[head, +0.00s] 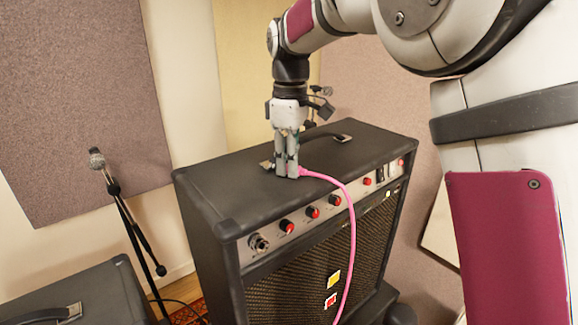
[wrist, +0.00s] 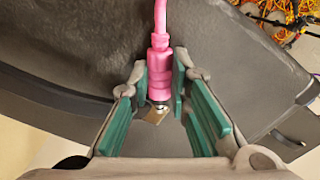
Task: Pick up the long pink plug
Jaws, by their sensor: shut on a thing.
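The long pink plug (wrist: 160,68) lies between the green-padded fingers of my gripper (wrist: 161,88) in the wrist view. Its metal tip points toward the palm and its pink cable runs away at the top. In the head view my gripper (head: 287,172) points down at the top of the black amplifier (head: 240,180), with its fingers shut on the plug. There the plug is mostly hidden by the fingers; the pink cable (head: 345,195) leaves to the right and hangs down the amplifier's front. I cannot tell whether the plug still touches the top.
The amplifier has a carry handle (head: 342,138) behind my gripper and red knobs (head: 313,212) along its front panel. A microphone on a stand (head: 97,160) is at the left. Another black cabinet (head: 95,295) is at the lower left. The amplifier top's left part is clear.

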